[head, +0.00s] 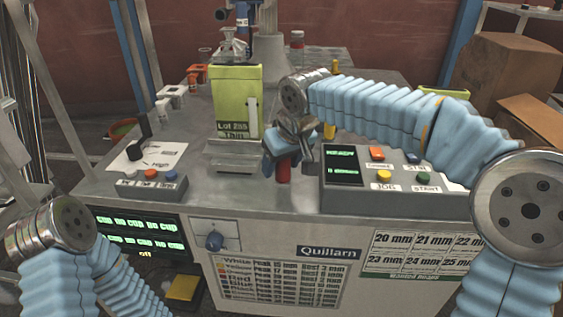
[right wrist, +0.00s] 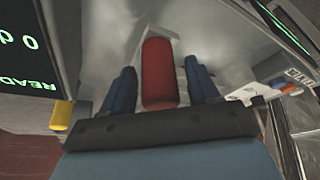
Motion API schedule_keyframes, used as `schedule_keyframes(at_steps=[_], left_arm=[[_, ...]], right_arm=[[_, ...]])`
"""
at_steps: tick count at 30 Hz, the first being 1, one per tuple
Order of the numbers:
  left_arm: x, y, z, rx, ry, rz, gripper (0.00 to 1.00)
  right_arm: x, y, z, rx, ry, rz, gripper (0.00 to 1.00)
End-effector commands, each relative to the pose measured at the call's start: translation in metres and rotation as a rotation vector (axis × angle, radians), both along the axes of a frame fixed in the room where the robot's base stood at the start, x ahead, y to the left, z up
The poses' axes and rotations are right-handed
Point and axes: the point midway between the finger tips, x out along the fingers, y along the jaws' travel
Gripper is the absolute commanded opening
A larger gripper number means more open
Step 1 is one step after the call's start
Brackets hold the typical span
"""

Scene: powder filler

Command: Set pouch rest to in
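The green powder filler (head: 232,100) stands on the grey machine top, with a grey ledge (head: 234,155) at its foot. I cannot tell for sure which part is the pouch rest. A red upright handle (head: 284,170) stands right of the ledge. My right gripper (head: 281,160) is at this handle. In the right wrist view the red handle (right wrist: 160,75) lies between the two blue fingers (right wrist: 160,90), with a narrow gap on each side. The gripper is open. My left arm shows at lower left; its gripper is out of view.
A control box (head: 372,185) with a lit screen and buttons stands close right of the handle. A small button box (head: 147,186) and a paper (head: 160,154) lie at left. Glassware (head: 230,50) stands behind.

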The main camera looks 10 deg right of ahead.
Motion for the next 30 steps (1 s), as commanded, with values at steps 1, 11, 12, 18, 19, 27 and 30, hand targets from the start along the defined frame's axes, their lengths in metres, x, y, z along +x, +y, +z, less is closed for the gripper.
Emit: schedule_keyframes(at_steps=[1,11,12,18,19,27,30], left_arm=[[0.000,0.000,0.000,0.000,0.000,0.000,0.67],[0.000,0.000,0.000,0.000,0.000,0.000,0.67],[0.000,0.000,0.000,0.000,0.000,0.000,0.67],[0.000,0.000,0.001,0.000,0.000,0.000,0.67],[0.000,0.000,0.001,0.000,0.000,0.000,0.67],[0.000,0.001,0.019,0.002,-0.001,0.001,0.67],[-0.001,-0.003,0.030,-0.003,0.002,-0.006,0.67]], right_arm=[[0.000,0.000,0.000,0.000,0.000,0.000,0.54],[0.000,0.000,0.000,0.000,0.000,0.000,0.03],[0.000,0.000,0.000,0.000,0.000,0.000,0.00],[0.000,0.000,0.001,0.000,0.000,0.000,0.00],[0.001,0.000,0.001,0.000,0.000,0.000,0.00],[0.020,-0.004,0.005,0.000,0.001,0.000,0.00],[0.034,-0.008,0.006,0.000,0.002,-0.001,0.00]])
